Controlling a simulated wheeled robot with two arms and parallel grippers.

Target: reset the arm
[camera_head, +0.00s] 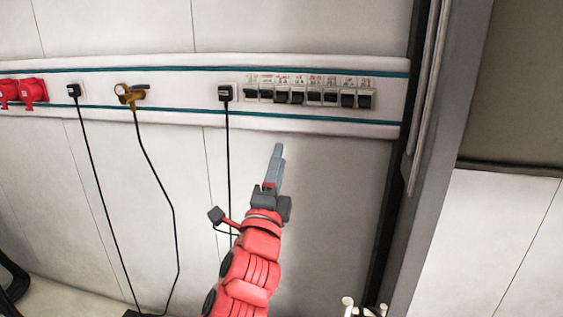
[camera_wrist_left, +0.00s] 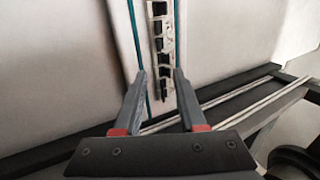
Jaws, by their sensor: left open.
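My left arm, red with dark joints, reaches up from the bottom middle of the head view. Its grey left gripper (camera_head: 278,150) points up at the wall, below the row of switches (camera_head: 310,95). In the left wrist view the two fingers of the left gripper (camera_wrist_left: 158,82) stand apart with nothing between them. The switches (camera_wrist_left: 162,45) show beyond the fingertips there, apart from them. My right gripper is in neither view.
A white wall rail carries red sockets (camera_head: 32,92), black plugs (camera_head: 74,90) and a brass-coloured fitting (camera_head: 130,95), with black cables hanging down. A dark grey post (camera_head: 412,190) stands right of the arm. The wall between arm and post is clear.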

